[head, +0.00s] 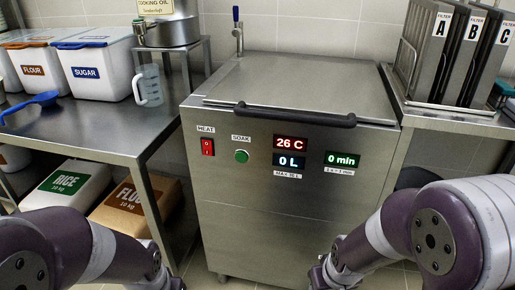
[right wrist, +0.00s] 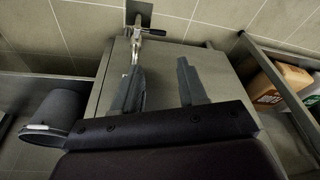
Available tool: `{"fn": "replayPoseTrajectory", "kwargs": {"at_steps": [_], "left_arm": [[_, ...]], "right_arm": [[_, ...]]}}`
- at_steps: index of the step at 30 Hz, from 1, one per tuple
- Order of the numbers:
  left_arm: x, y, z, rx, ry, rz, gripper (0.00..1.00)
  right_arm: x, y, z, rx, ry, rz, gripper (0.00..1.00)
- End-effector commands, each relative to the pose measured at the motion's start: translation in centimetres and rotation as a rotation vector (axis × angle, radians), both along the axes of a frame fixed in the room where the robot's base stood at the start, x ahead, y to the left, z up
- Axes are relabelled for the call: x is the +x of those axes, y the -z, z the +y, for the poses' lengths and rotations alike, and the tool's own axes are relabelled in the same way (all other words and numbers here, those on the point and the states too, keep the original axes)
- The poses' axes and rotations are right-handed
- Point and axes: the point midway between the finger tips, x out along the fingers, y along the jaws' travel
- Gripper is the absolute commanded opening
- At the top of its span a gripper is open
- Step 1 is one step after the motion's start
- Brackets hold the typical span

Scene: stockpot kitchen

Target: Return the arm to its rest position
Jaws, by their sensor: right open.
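My right arm (head: 430,235) comes in at the lower right of the head view, bent in front of the steel machine (head: 290,215). My right gripper (right wrist: 162,88) shows in the right wrist view, its two dark fingers apart with nothing between them. A grey metal surface and a tap-like fitting (right wrist: 152,33) lie beyond the fingers; I cannot tell the distance. My left arm (head: 60,245) is at the lower left of the head view. Its gripper is out of the picture.
The machine's lid (head: 305,85) is shut, with a black handle (head: 295,116). A steel table (head: 90,130) with bins stands left, and a filter rack (head: 450,60) right.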

Motion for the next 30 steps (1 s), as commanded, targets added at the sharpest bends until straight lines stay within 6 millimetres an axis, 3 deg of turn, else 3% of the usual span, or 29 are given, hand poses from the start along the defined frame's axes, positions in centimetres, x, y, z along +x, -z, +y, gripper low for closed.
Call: {"fn": "replayPoseTrajectory", "kwargs": {"at_steps": [1, 3, 4, 6, 11, 18, 21, 25, 30], "left_arm": [[0.0, -0.9, 0.0, 0.000, 0.000, 0.000, 0.44], [0.0, -1.4, 0.0, 0.000, 0.000, 0.000, 0.44], [-0.1, -4.3, 0.0, 0.000, 0.000, 0.002, 0.44], [0.0, -8.5, 0.0, 0.000, 0.000, -0.001, 0.44], [0.0, -16.7, 0.0, 0.000, 0.000, -0.001, 0.44], [0.0, -30.4, 0.0, 0.000, 0.000, 0.000, 0.44], [0.0, -34.8, 0.0, 0.000, 0.000, 0.000, 0.44], [0.0, -38.3, 0.0, 0.000, 0.000, 0.000, 0.44], [0.0, -39.2, 0.0, 0.000, 0.000, 0.000, 0.44]], "right_arm": [[-2.3, -2.4, -1.5, -0.004, 0.052, 0.041, 0.42], [-6.1, -4.6, -3.4, -0.022, 0.133, 0.119, 0.42], [-6.3, -7.5, -3.4, -0.025, 0.134, 0.128, 0.42], [-6.2, -11.4, -3.3, -0.024, 0.127, 0.131, 0.42], [-6.1, -19.6, -3.2, -0.024, 0.125, 0.131, 0.42], [-6.1, -33.2, -3.2, -0.023, 0.124, 0.131, 0.42], [-6.1, -37.6, -3.2, -0.023, 0.124, 0.131, 0.42], [-6.1, -41.1, -3.2, -0.022, 0.124, 0.132, 0.42], [-6.1, -42.0, -3.2, -0.022, 0.124, 0.132, 0.42]]}}
